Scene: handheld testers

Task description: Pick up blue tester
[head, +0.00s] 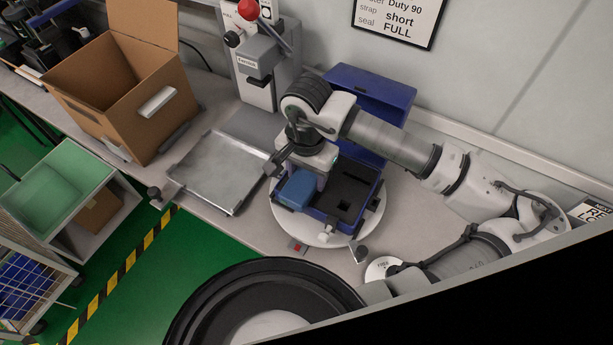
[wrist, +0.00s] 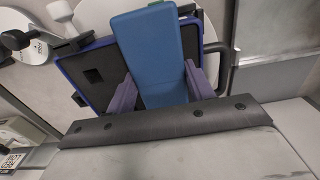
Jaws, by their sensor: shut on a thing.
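The blue tester (head: 297,187) is a blue box-shaped body at the left side of a dark blue foam-lined tray (head: 343,211). My gripper (head: 306,178) points down over the tray and is shut on the tester. In the wrist view the tester (wrist: 152,55) lies between the two purple-grey fingers of my gripper (wrist: 158,88), one on each side. The tray (wrist: 72,62) shows beyond it with dark cut-outs. Whether the tester is clear of the tray I cannot tell. My wrist hides part of the tray's back.
The tray sits on a round white turntable (head: 376,213). A metal plate (head: 215,172) lies left of it, with a grey press (head: 262,62) behind. A blue bin (head: 372,88) stands at the wall. An open cardboard box (head: 125,95) is at the far left.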

